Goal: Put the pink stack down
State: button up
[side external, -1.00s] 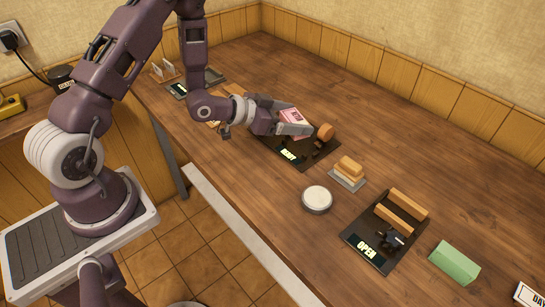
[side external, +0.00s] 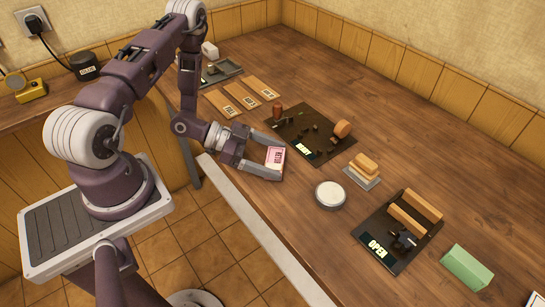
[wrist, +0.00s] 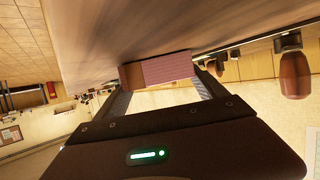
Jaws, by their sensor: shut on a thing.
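The pink stack (side external: 275,158) is a small block with a pale pink label face. My gripper (side external: 271,157) is shut on it, one finger on either side, near the front edge of the wooden table, left of the cam press. In the wrist view the pink stack (wrist: 168,70) shows its layered pink side between the two fingers, with a brown part at its left end. I cannot tell whether its underside touches the table.
A black press plate (side external: 305,130) with a wooden roller is just behind the gripper. A round white-topped tin (side external: 330,194), a tan stack (side external: 362,170), a second black plate marked OPEN (side external: 400,228) and a green block (side external: 466,267) lie to the right. Labelled cards (side external: 240,96) lie behind.

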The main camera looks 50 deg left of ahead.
jog(key=shift+f, duration=0.15)
jog(key=o, duration=1.3)
jog(key=shift+o, duration=0.2)
